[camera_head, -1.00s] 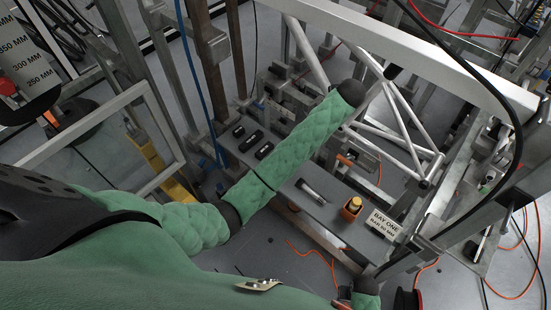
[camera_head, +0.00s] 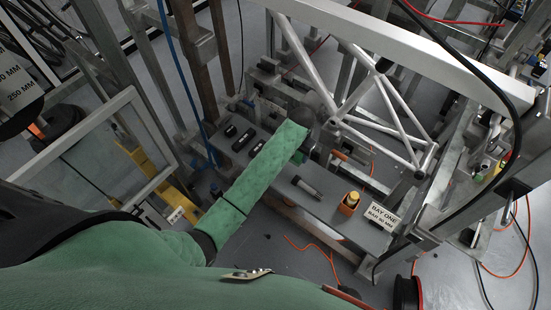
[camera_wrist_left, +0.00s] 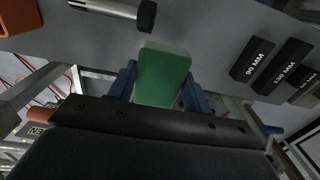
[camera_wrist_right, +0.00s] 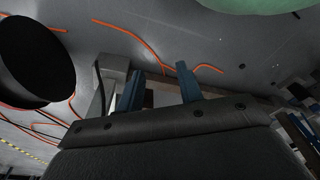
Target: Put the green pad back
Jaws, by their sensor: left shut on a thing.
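The green pad (camera_wrist_left: 164,68) is a small rounded block in the left wrist view. My left gripper (camera_wrist_left: 160,86) is shut on it, one blue finger on each side. The pad is over or near the grey shelf (camera_wrist_left: 205,30); I cannot tell whether they touch.
On the shelf (camera_head: 325,207) lie several black labelled blocks (camera_head: 243,140), a metal cylinder (camera_head: 307,188) and an orange holder (camera_head: 350,203) beside the BAY ONE sign (camera_head: 383,217). A silver tubular frame (camera_head: 385,105) stands behind. Orange cables lie on the floor.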

